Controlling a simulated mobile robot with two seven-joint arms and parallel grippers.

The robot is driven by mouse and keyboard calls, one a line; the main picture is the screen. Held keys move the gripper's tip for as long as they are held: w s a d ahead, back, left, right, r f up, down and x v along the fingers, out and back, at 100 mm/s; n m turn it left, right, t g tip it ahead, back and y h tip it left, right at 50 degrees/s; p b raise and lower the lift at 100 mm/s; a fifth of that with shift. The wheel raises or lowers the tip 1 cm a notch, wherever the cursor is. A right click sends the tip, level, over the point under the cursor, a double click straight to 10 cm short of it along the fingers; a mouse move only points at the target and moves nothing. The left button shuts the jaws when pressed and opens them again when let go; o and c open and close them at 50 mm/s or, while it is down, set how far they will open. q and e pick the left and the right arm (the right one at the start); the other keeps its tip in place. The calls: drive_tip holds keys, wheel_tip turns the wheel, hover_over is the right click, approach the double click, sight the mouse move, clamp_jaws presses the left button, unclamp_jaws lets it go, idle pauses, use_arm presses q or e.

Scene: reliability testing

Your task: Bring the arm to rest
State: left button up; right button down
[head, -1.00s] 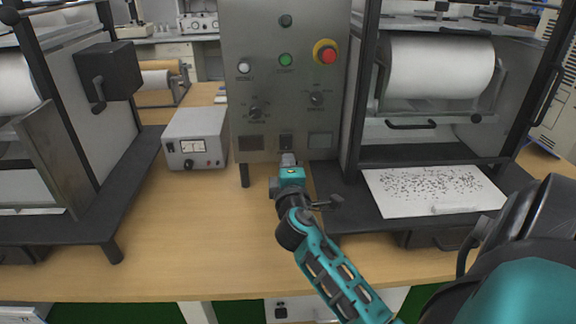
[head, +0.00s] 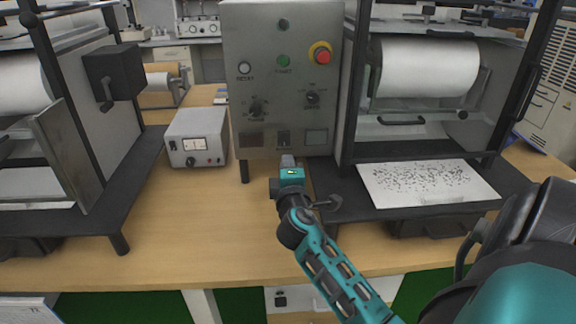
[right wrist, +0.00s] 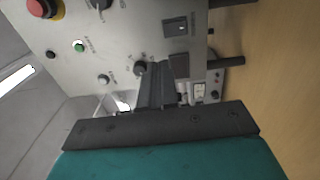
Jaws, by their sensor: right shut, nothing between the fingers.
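My right gripper (head: 288,160) is shut and empty. In the head view it is in front of the lower edge of the grey control panel (head: 238,100), just below a small switch (head: 284,140). In the right wrist view the shut fingers (right wrist: 155,88) point at the panel face (right wrist: 120,50). The head view does not show clearly whether the fingertips touch the panel. My teal right arm (head: 335,275) reaches up from the bottom right. My left gripper is out of view.
A machine with a white roll (head: 425,80) and a speckled sheet (head: 425,185) stands close on the right. A grey meter box (head: 197,137) and another roller machine (head: 75,150) are on the left. The wooden table (head: 200,230) is bare in front.

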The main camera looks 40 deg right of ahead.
drive_tip(key=shift+a, duration=0.1)
drive_tip(key=s+a+f+y, duration=0.1)
drive_tip(key=a+f+y, duration=0.1)
drive_tip(key=a+f, duration=0.1)
drive_tip(key=s+a+f+m+y, duration=0.1)
drive_tip(key=s+a+f+y, duration=0.1)
drive_tip(key=f, duration=0.3)
drive_tip(key=s+a+f+y, duration=0.1)
drive_tip(key=a+f+y, duration=0.1)
drive_tip(key=a+f, duration=0.2)
drive_tip(key=shift+s+a+m+g+y, duration=0.3)
drive_tip(key=shift+a+m+g, duration=0.1)
drive_tip(key=shift+a, duration=0.05)
drive_tip(key=s+a+f+m+g+y, duration=0.1)
drive_tip(key=s+a+f+m+y, duration=0.2)
drive_tip(key=s+a+f, duration=0.2)
drive_tip(key=s+a+f+m+g+y, duration=0.1)
drive_tip(key=s+a+f+m+y, duration=0.2)
drive_tip(key=s+a, duration=0.5)
drive_tip(key=shift+s+a+f+g+y, duration=0.25)
drive_tip(key=shift+a+f+g+y, duration=0.15)
drive_tip(key=shift+a+f, duration=0.55)
drive_tip(key=shift+r, duration=0.15)
